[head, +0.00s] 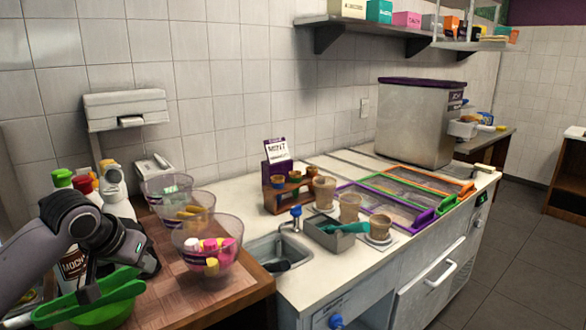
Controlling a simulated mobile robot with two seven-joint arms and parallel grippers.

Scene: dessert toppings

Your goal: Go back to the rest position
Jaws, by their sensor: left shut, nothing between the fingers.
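My left gripper (88,292) is at the lower left of the head view, pointing down and shut with nothing between its fingers. It is over a green bowl (105,316) and close to a green utensil (118,294) that lies across the bowl. I cannot tell whether the fingertips touch the utensil. My left arm hides part of the bottles behind it. My right gripper is not in view.
Clear bowls with toppings (213,250) stand on the wooden counter (205,306), right of my left gripper. Bottles (115,192) stand behind my arm. A sink (280,248), cups (325,192) and topping trays (400,203) are farther right. Open floor (525,270) lies right.

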